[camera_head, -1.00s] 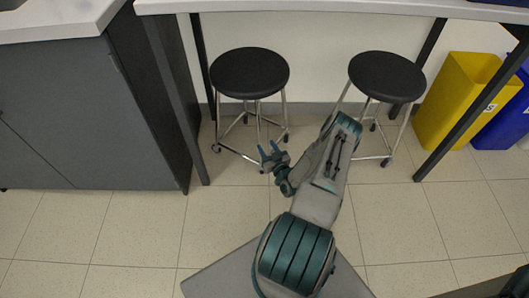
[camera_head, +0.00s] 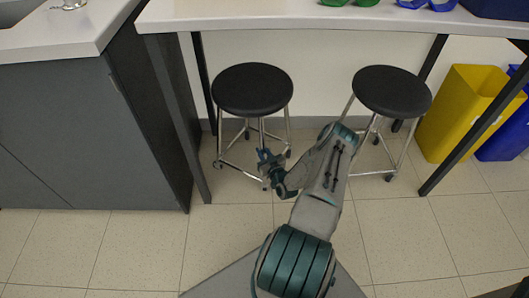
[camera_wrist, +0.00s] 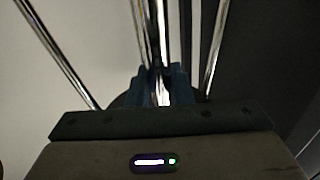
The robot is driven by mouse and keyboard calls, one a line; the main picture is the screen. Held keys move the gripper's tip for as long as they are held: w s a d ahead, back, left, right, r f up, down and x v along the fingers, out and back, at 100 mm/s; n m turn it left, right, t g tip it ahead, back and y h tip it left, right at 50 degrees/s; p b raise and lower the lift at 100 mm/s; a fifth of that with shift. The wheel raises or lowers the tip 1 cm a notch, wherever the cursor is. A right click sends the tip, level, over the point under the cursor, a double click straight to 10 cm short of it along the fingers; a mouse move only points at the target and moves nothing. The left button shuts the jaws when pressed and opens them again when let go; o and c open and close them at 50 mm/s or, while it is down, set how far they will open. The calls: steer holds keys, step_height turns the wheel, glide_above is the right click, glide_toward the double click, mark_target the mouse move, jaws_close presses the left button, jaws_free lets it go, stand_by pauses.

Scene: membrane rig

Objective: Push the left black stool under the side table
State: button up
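The left black stool (camera_head: 252,90) has a round black seat and chrome legs on casters. It stands upright at the front of the white-topped side table (camera_head: 240,17), between the table's dark left legs and the right stool. My gripper (camera_head: 266,157) is low, at the stool's front, below seat height and overlapping its legs in the head view. In the wrist view my fingers (camera_wrist: 158,85) are apart, with chrome legs showing between and beyond them. I cannot tell whether they touch the stool.
A second black stool (camera_head: 392,91) stands to the right. A dark grey cabinet (camera_head: 75,125) is close on the left. A yellow bin (camera_head: 460,110) and a blue bin (camera_head: 508,130) stand at the far right. The tiled floor in front is clear.

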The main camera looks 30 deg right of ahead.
jaws_close()
steer(key=shift+s+d, duration=0.2)
steer(key=shift+d, duration=0.1)
stand_by(1.0)
steer(key=shift+s+d, duration=0.15)
steer(key=s, duration=0.1)
steer(key=s+d, duration=0.1)
steer(key=shift+s+b, duration=0.3)
steer(key=shift+d, duration=0.2)
